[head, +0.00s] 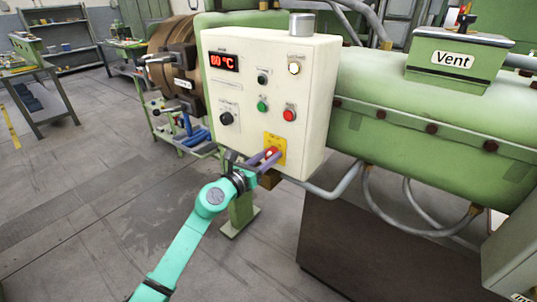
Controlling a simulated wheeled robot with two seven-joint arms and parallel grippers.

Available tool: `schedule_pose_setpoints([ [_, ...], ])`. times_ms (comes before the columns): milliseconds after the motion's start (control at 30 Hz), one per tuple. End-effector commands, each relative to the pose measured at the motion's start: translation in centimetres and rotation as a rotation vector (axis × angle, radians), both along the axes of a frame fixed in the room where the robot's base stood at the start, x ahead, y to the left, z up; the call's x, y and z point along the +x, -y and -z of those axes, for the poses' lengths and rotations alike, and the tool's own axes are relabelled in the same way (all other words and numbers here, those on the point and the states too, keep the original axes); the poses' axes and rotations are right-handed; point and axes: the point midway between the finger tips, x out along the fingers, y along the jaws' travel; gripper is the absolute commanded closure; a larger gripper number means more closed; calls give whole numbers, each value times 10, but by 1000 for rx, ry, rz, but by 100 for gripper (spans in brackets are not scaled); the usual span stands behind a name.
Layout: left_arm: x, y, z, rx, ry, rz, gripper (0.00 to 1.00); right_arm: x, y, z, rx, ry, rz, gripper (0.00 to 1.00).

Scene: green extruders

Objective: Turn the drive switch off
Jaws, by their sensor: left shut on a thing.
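The drive switch (271,153) is a red rotary knob on a yellow plate (281,143) at the bottom of the cream control box (318,90). My left gripper (267,158), on a teal arm coming up from the bottom, is at the knob with its purple fingers closed around it. The fingers hide part of the knob, and I cannot tell its exact turn position. My right gripper is not in view.
The box also carries a display (223,62) reading 60 °C, a black knob (227,118), a green button (262,106) and a red button (289,114). A green extruder barrel (390,100) extends right. Pipes (335,190) run below the box. Open floor lies left.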

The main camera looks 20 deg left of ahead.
Motion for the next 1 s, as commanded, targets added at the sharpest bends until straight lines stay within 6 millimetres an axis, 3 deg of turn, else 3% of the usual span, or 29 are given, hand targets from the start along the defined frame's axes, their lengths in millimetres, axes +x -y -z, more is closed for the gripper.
schedule_pose_setpoints([
  [1000, -1, 2, 0, -837, -336, -1, 100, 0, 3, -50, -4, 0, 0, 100],
])
